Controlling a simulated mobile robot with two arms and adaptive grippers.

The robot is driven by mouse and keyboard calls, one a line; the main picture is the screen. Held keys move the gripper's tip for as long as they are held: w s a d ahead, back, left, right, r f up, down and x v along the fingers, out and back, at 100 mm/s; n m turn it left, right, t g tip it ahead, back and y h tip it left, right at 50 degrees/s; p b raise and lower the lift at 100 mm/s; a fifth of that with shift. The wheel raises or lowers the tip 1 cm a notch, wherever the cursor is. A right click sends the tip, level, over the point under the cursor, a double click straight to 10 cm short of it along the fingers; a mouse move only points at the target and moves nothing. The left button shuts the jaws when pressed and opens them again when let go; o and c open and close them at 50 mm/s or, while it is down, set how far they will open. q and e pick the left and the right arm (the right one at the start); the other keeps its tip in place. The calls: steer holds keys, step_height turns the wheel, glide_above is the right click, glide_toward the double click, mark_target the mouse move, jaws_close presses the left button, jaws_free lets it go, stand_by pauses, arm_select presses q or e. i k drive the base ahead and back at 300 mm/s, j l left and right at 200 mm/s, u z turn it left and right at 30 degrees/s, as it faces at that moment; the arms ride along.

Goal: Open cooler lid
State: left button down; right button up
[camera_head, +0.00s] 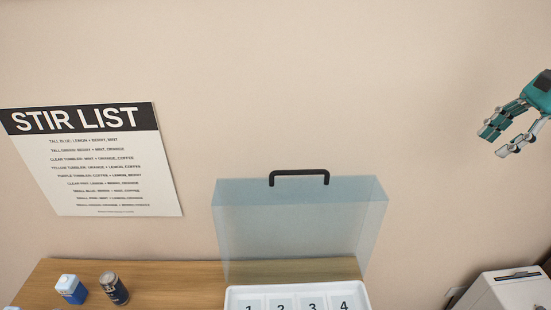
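The cooler lid (300,222) is a translucent pale-blue cover with a black handle (299,174) on its top edge. It stands upright, raised at the back of the white cooler (233,299), against the wall side. The cooler's inside shows compartments numbered 1 to 4; its lower part is cut off by the picture's bottom edge. My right gripper (496,142) is at the upper right, high and well apart from the lid and handle. Its fingers are spread, with nothing between them. My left gripper is not in view.
The wooden counter (170,274) runs along the bottom. A blue-and-white carton (71,289) and a dark can (114,288) stand on it at left. A stir list poster (95,160) hangs on the wall. A white box (500,291) is at lower right.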

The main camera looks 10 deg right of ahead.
mark_target(298, 172)
steer(key=i+j, duration=0.1)
steer(key=j, duration=0.25)
steer(key=i+j, duration=0.15)
steer(key=j, duration=0.2)
steer(key=i+j, duration=0.1)
steer(key=j, duration=0.25)
steer(key=i+j, duration=0.15)
steer(key=j, duration=0.2)
